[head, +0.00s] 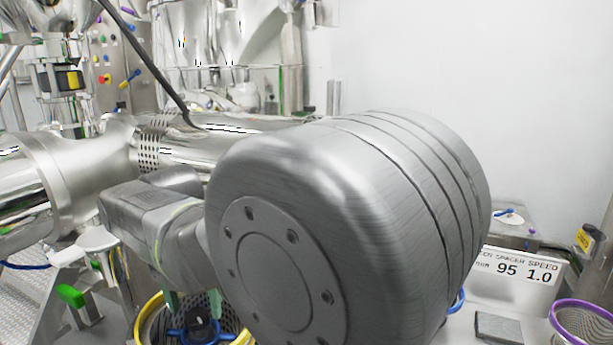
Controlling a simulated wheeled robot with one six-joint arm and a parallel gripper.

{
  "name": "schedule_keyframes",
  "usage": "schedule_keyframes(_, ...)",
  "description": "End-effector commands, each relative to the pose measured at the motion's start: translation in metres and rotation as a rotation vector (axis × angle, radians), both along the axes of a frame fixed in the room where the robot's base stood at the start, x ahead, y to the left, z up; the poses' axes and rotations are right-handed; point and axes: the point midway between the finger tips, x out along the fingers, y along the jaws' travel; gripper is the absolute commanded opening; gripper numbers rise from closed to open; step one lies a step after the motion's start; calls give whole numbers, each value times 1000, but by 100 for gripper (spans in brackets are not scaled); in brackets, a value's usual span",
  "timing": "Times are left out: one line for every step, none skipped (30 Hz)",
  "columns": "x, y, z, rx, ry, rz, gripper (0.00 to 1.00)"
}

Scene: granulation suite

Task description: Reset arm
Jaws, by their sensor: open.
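My arm fills the middle of the head view, with a large grey rounded joint closest to the camera. A boxy wrist link of mine reaches out to its left. Below that link, my gripper (193,301) shows only in part, with greenish fingers pointing down and apart. It looks open, and I see nothing held between the fingers. It is over or just in front of a yellow-rimmed mesh basket (146,318), which has a blue part with a black centre (200,326) in it. My arm hides much of the basket and the bench.
A shiny steel horizontal cylinder machine (85,170) lies close behind my wrist. A control panel (118,62) stands at the back left. At right are a sign reading 95 and 1.0 (518,277), a purple-rimmed mesh basket (583,322) and a small grey block (499,327).

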Motion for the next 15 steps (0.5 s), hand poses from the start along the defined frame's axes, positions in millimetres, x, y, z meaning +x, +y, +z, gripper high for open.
schedule_keyframes(1, 1, 8, 5, -4, 0, 64)
schedule_keyframes(0, 1, 13, 5, -5, 0, 64)
schedule_keyframes(1, 1, 21, 5, -5, 0, 64)
schedule_keyframes(0, 1, 27, 4, -3, 0, 64)
schedule_keyframes(1, 1, 33, 5, -5, 0, 64)
schedule_keyframes(1, 1, 41, 5, -4, 0, 64)
schedule_keyframes(1, 1, 47, 4, -3, 0, 64)
schedule_keyframes(0, 1, 53, 5, -5, 0, 64)
schedule_keyframes(1, 1, 61, 4, -3, 0, 64)
schedule_keyframes(1, 1, 67, 5, -4, 0, 64)
schedule_keyframes(0, 0, 73, 5, -4, 0, 64)
schedule_keyframes(1, 1, 80, 4, -3, 0, 64)
schedule_keyframes(1, 1, 86, 4, -3, 0, 64)
schedule_keyframes(0, 0, 91, 4, -3, 1, 64)
schedule_keyframes(0, 1, 97, 4, -3, 1, 64)
